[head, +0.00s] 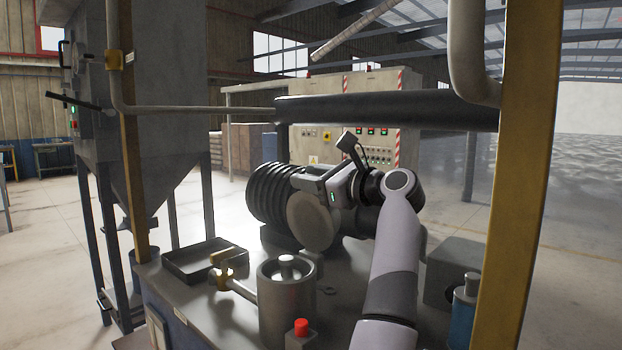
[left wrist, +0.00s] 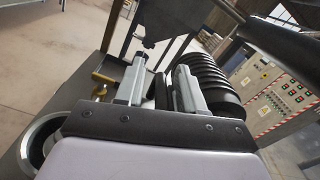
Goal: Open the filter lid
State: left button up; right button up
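My left gripper (head: 308,188) is over the workbench, in front of the black ribbed cylinder (head: 268,193) and just above a pale round disc (head: 312,222). In the left wrist view its two fingers (left wrist: 157,68) stand apart with a gap between them, and I see nothing held. A grey metal canister (head: 287,312) with a knobbed top (head: 287,262) stands at the front of the bench, nearer the camera than the gripper. I cannot tell for sure which part is the filter lid. My right gripper is not in view.
A brass valve (head: 222,270) on a pipe joins the canister's left side. A black tray (head: 203,260) lies behind it. A red button (head: 301,327) is in front. A black horizontal pipe (head: 385,110) crosses above, and yellow posts (head: 525,170) flank the bench.

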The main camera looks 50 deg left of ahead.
pick_arm(q)
jog(key=shift+d, duration=0.2)
jog(key=d, duration=0.6)
jog(key=shift+w+d+b, duration=0.35)
jog(key=shift+d+b, duration=0.05)
